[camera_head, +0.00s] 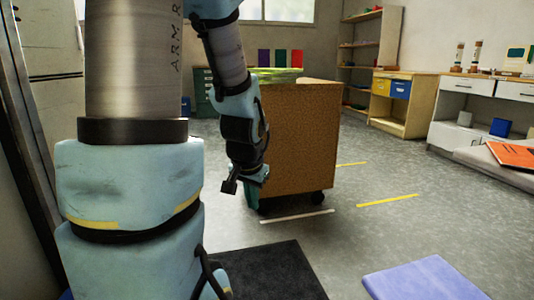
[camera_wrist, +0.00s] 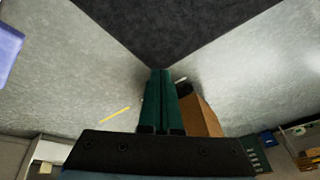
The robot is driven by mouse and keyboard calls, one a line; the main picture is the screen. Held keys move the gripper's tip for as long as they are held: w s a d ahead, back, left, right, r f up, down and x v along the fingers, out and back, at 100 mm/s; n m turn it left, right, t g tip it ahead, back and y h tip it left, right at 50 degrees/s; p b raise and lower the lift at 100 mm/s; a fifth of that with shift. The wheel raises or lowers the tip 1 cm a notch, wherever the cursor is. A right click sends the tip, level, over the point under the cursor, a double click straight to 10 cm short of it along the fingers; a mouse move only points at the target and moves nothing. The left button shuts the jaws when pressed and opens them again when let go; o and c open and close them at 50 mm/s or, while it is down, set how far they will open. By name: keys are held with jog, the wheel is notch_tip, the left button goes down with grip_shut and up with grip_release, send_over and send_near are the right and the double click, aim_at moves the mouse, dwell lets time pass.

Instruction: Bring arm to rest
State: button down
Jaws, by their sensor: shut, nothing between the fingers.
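My gripper (camera_head: 250,194) hangs at the end of my arm, pointing down in front of the brown wheeled cabinet in the head view. In the wrist view, the two green fingers of my gripper (camera_wrist: 161,74) lie together with nothing between them. They point over the grey floor toward a dark mat (camera_wrist: 165,30). My arm is bent, with its upper links filling the left of the head view.
The brown cabinet (camera_head: 300,140) stands on wheels just behind my gripper. A dark mat (camera_head: 268,272) and a blue-purple pad (camera_head: 425,280) lie on the floor in front. Shelves (camera_head: 362,55) and a white drawer unit (camera_head: 470,105) stand at the back right.

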jog(key=s+a+n+g, duration=0.3)
jog(key=s+n, duration=0.2)
jog(key=s, duration=0.2)
notch_tip(320, 180, up, 30)
jog(key=p, duration=3.1)
jog(key=shift+m, duration=0.3)
